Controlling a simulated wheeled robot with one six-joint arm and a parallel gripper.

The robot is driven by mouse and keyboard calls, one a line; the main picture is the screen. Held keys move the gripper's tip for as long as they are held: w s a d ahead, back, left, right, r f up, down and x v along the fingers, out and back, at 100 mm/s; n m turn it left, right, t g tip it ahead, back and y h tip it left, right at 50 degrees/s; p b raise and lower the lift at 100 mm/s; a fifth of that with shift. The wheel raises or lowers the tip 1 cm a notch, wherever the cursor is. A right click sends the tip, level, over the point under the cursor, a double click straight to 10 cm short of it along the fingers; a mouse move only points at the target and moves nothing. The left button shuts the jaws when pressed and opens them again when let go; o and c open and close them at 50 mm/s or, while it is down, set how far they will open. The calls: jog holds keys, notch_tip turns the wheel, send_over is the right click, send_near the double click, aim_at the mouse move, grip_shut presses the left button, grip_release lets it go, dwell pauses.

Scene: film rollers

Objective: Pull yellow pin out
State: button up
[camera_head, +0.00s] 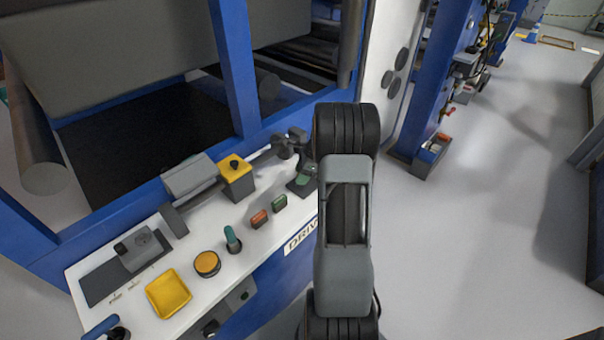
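I cannot clearly make out a yellow pin. A yellow box with a black knob on top (236,178) stands on the white panel (215,233), near its back edge. A round yellow-orange button with a dark rim (207,263) sits nearer the front. My grey and black arm rises from the bottom centre, right of the panel. The dark parts at its upper left seem to be my gripper (294,160), above the panel's far right end, right of the yellow box and apart from it. Its fingers are too small and dark to show whether they are open.
A blue machine frame (236,70) with large rollers stands behind. The grey floor at right (480,220) is clear.

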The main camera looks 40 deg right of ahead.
jog(key=shift+o, duration=0.7)
jog(key=v, duration=1.4)
jog(key=shift+f, duration=0.1)
